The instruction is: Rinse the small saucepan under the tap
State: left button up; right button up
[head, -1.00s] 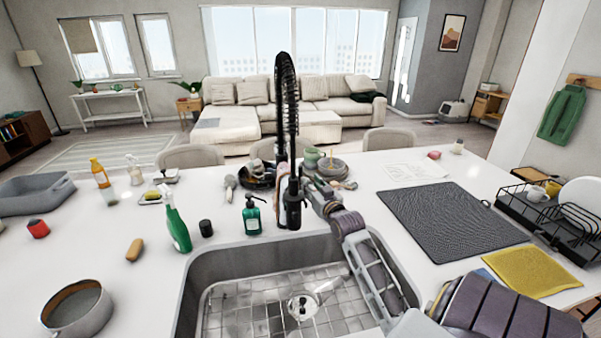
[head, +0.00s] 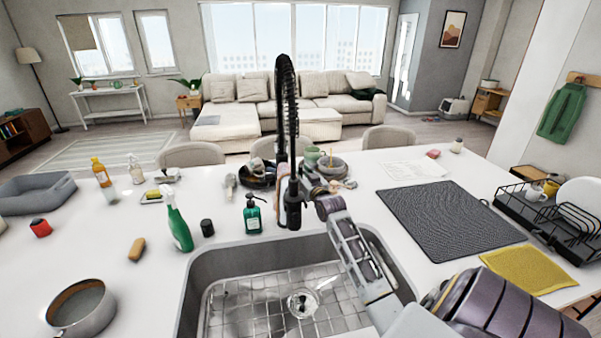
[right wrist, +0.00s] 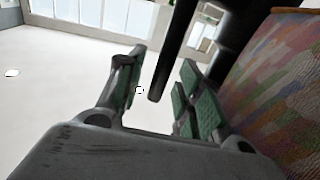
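The small saucepan (head: 82,310) stands upright on the white counter, left of the sink (head: 250,302); its handle is not clear to me. The tall black tap (head: 285,95) rises behind the sink's back edge. My right gripper (head: 308,184) is just right of the tap's base, partly lost against the dark things behind it. In the right wrist view its fingers (right wrist: 160,92) are apart, with a slim dark rod (right wrist: 172,55) showing between them; I cannot tell whether they touch it. My left gripper is out of view.
A green spray bottle (head: 178,222), soap dispenser (head: 252,216) and black jar (head: 207,227) stand near the sink's back left. A dark mat (head: 450,222) and dish rack (head: 550,225) lie right.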

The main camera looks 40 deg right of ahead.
jog(key=shift+w+d, duration=0.15)
jog(key=shift+w, duration=0.3)
grip_shut()
